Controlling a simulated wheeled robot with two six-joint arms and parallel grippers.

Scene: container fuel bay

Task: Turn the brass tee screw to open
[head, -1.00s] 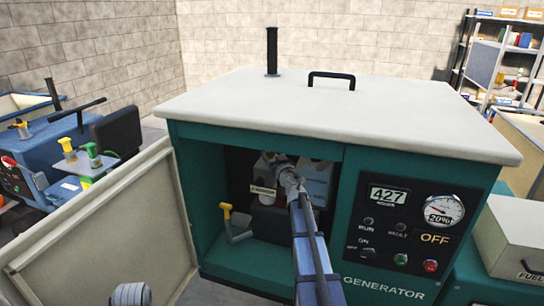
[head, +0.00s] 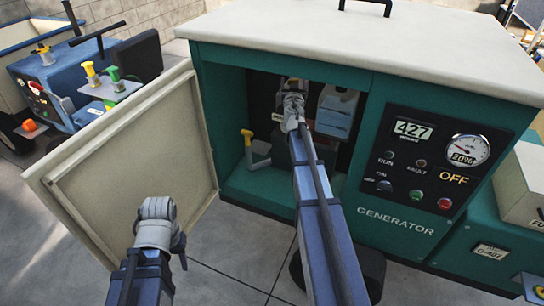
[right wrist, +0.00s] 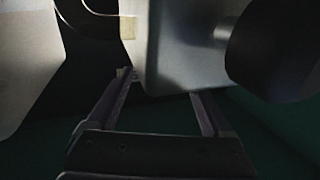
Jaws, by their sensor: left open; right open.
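The generator's open compartment (head: 262,185) is in the head view. My right arm reaches into it, and its grey wrist (head: 293,105) hides the gripper there. In the right wrist view my right gripper (right wrist: 160,86) is open, its two fingers apart below a pale grey body (right wrist: 180,50). A small brass-coloured piece (right wrist: 128,28) shows above the left finger. I cannot tell whether it is the tee screw; no tee screw is clearly visible. My left gripper (head: 157,208) is in front of the open door, open, its fingers hard to make out.
The cream door (head: 135,160) stands open on the left. A yellow-handled pipe (head: 250,147) stands at the compartment's left, and a grey-blue container (head: 335,110) is right of my wrist. A dark cylinder (right wrist: 270,50) is close by on the right in the wrist view.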

